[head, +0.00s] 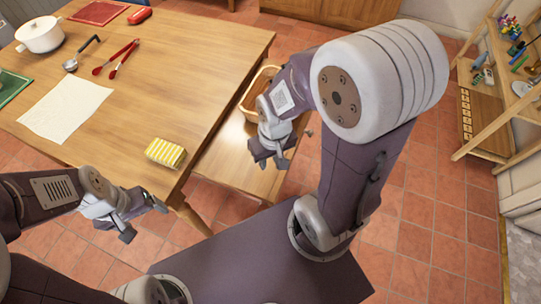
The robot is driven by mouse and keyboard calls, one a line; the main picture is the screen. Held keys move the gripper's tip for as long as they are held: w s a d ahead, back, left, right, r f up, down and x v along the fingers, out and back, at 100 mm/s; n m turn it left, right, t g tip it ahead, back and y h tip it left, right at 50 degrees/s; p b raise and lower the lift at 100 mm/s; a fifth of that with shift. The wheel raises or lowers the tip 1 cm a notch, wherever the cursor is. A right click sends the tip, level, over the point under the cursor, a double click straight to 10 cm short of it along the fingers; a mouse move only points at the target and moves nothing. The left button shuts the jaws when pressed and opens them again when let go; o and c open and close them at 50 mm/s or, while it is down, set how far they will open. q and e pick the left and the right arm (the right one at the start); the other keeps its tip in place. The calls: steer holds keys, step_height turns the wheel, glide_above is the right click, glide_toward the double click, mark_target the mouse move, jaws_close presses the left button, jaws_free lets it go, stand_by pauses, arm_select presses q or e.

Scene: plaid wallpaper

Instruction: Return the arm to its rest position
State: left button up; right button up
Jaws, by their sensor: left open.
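My left arm comes in from the left. Its gripper (145,222) is open and empty, low beside the near edge of the wooden table (215,75). My right arm rises from my base and bends over at a large white joint. Its gripper (270,162) hangs pointing down over a lower wooden bench (225,165), right of the table. Nothing shows between its fingers, but their gap is not clear.
A yellow striped sponge (165,153) lies at the table's near corner, close to my left gripper. A white towel (65,108), red tongs (117,58), a ladle (80,54) and a white pot (40,34) lie farther back. A basket (258,92) sits on the bench. Shelves stand right.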

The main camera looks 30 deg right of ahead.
step_height(320, 180, up, 12)
steer(key=p, duration=1.1)
steer(key=shift+f+p, duration=0.15)
steer(key=shift+p, duration=0.15)
